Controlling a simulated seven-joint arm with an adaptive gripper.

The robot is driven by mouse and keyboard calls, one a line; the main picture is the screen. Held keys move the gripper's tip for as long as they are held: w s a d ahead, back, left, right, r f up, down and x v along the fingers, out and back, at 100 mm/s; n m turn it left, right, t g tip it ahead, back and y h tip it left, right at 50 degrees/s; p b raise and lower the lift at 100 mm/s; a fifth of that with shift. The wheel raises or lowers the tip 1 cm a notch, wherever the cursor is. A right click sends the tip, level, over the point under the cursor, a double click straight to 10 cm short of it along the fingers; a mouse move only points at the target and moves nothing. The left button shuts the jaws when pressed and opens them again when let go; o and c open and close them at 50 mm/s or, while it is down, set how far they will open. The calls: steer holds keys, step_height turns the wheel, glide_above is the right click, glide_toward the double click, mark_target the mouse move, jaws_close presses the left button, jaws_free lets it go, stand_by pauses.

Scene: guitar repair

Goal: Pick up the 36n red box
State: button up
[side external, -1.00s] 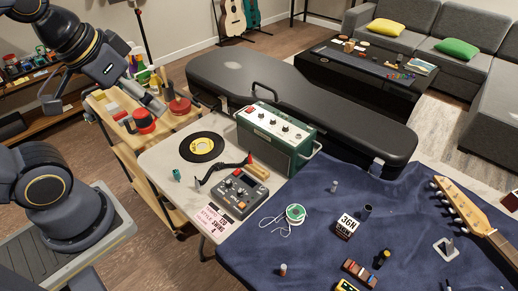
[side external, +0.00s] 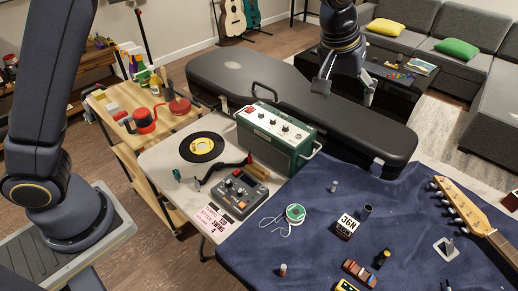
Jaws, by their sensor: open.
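The small box marked 36N (side external: 347,225) lies on the dark blue cloth (side external: 300,257) right of centre. Its label face is white with black lettering; I cannot make out red on it. My gripper (side external: 346,94) is open and empty, pointing down in front of the black guitar case's far side, well above and behind the box. Its fingers are spread apart.
A dark cylinder (side external: 366,211) stands right beside the box. A thread spool (side external: 295,213) lies to its left. The green amplifier (side external: 272,143) and black guitar case (side external: 225,84) stand behind.

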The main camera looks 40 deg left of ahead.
steer(key=s+d+f+m+g, duration=0.1)
steer(key=d+f, duration=0.7)
steer(key=f, duration=0.3)
steer(key=m+g+y, duration=0.1)
steer(key=m, duration=0.1)
glide_toward(349, 223)
steer(key=f, duration=0.2)
steer(key=w+f, duration=0.1)
steer(key=f, duration=0.4)
steer(key=shift+w+d, duration=0.2)
steer(key=shift+d, duration=0.1)
steer(key=f, duration=0.3)
steer(key=w+f, duration=0.1)
steer(key=f, duration=0.1)
steer(key=shift+a+f, duration=0.25)
steer(key=c, duration=1.3)
